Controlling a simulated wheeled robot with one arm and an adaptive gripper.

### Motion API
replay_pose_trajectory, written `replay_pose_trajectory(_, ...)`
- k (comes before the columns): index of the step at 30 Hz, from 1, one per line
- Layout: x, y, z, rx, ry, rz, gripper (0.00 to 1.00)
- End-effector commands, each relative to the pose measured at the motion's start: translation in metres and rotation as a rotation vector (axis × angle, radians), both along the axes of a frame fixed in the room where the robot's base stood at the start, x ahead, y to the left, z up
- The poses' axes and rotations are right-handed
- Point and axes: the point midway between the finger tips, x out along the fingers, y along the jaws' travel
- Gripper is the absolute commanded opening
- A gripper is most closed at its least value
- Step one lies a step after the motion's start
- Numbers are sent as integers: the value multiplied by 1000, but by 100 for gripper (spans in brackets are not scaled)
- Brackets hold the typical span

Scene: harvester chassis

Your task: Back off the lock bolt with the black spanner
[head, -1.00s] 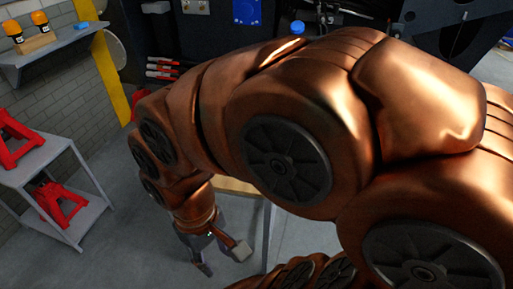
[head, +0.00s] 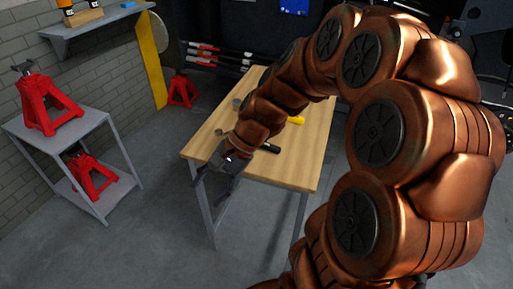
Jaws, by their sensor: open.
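My gripper (head: 218,174) is open, with nothing seen between its fingers, at the near left edge of the wooden-topped table (head: 300,165). A dark, slim object (head: 269,147) lies on the table just right of my gripper. It may be the black spanner, but it is too small and too hidden by my arm to be sure. I cannot pick out the lock bolt in the head view. My arm covers much of the tabletop and part of the dark machine behind.
A yellow item (head: 296,120) and small grey round items (head: 237,103) are on the table. Left is a grey shelf stand (head: 62,138) with red jack stands (head: 46,103). Another red stand (head: 182,90) is on the floor by a yellow post. Floor between stand and table is clear.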

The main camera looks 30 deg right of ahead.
Motion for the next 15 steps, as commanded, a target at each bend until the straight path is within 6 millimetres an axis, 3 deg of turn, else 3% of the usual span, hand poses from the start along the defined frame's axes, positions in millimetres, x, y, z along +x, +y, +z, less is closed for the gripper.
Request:
replay_pose_trajectory(3,39,-31,-18,117,35,-220,57)
replay_pose_trajectory(8,83,-85,-36,282,85,-515,57)
replay_pose_trajectory(15,122,-197,-71,537,155,-948,57)
